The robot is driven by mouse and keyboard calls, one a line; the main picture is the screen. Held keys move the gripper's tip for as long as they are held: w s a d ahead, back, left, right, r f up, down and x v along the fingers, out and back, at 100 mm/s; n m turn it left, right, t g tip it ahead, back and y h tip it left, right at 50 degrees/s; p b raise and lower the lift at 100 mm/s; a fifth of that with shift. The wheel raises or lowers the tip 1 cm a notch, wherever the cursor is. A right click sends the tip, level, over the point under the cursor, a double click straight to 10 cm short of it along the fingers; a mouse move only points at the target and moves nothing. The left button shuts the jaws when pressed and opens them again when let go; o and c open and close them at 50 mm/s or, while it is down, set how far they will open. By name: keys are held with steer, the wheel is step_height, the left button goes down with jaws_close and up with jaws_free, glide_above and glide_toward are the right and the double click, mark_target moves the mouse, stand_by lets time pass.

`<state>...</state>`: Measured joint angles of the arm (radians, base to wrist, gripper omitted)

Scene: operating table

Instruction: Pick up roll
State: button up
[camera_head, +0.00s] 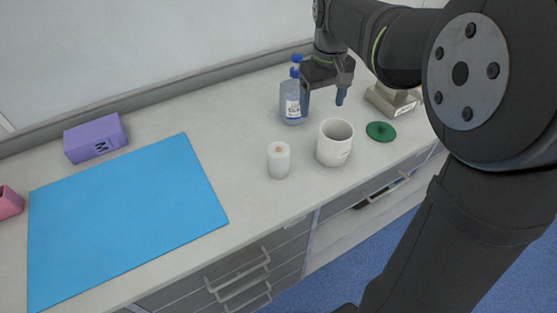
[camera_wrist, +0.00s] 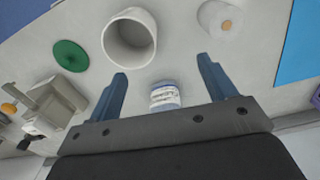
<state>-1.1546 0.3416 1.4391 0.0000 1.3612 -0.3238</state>
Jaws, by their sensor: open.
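A white roll (camera_head: 279,160) with a brown core stands upright on the counter, left of a white cup. It also shows at the top of the wrist view (camera_wrist: 221,19), to the right of the cup. My gripper (camera_head: 322,101) is open and empty. In the head view it appears above the counter behind the cup, near a blue-capped bottle. In the wrist view its blue fingers (camera_wrist: 163,78) are spread apart, with nothing held between them. The roll lies beyond the fingertips, apart from them.
The white cup (camera_head: 335,143) stands beside the roll. The bottle (camera_head: 292,104), a green disc (camera_head: 380,131) and a grey device (camera_head: 392,99) are close by. A blue mat (camera_head: 127,219), a purple box (camera_head: 95,138) and a pink object (camera_head: 9,202) lie left. Clear counter separates mat and roll.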

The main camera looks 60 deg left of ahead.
step_height(320, 180, up, 5)
steer(key=n, duration=0.2)
glide_above(278, 150)
steer(key=f, duration=1.2)
steer(key=shift+w+d, duration=0.15)
steer(key=shift+d, duration=0.05)
steer(key=shift+a+f, duration=0.15)
steer(key=shift+f, duration=1.2)
steer(key=shift+a+f, duration=0.1)
steer(key=shift+f, duration=1.25)
steer(key=shift+c, duration=0.3)
steer(key=c, duration=1)
